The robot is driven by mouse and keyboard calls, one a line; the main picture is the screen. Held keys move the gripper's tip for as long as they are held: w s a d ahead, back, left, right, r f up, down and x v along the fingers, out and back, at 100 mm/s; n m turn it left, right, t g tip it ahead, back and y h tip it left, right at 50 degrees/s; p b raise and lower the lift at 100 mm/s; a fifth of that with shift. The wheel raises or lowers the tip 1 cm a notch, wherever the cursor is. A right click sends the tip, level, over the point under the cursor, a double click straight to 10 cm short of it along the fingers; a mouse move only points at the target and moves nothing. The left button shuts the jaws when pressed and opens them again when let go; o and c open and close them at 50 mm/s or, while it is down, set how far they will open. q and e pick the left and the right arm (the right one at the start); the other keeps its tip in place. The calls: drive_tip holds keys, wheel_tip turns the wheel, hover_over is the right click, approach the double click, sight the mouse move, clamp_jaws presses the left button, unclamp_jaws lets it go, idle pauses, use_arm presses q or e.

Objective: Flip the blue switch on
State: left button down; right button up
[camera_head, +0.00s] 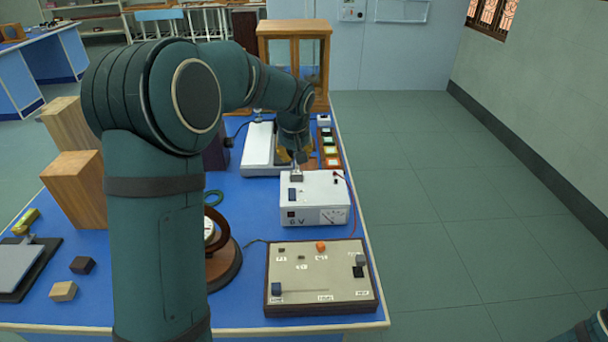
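A white power box (310,200) marked "6 V" stands on the blue bench. A small dark blue piece (292,194), which looks like the switch, is on its top face near the left; I cannot tell which way it is set. My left arm comes in from the left and reaches over the bench. Its gripper (297,160) points down at the back edge of the box, behind the blue piece. The fingers are small and partly hidden by the wrist, so their opening cannot be told. My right gripper is out of view.
A beige circuit board (320,277) with small knobs and blocks lies in front of the box. A round wooden instrument (226,262) stands left of it. Wooden blocks (75,188) stand further left. A glass-fronted wooden cabinet (294,60) stands behind. Open floor lies right.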

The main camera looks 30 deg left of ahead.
sight(295, 189)
use_arm(q)
drive_tip(key=shift+r, duration=0.1)
drive_tip(key=shift+s, duration=0.1)
drive_tip(key=b+x, duration=0.1)
drive_tip(key=x, duration=0.3)
drive_tip(key=b+x, duration=0.1)
drive_tip(key=x, duration=0.4)
drive_tip(key=b+x, duration=0.1)
drive_tip(key=x, duration=0.4)
drive_tip(key=shift+s+d, duration=0.25)
drive_tip(key=shift+d, duration=0.05)
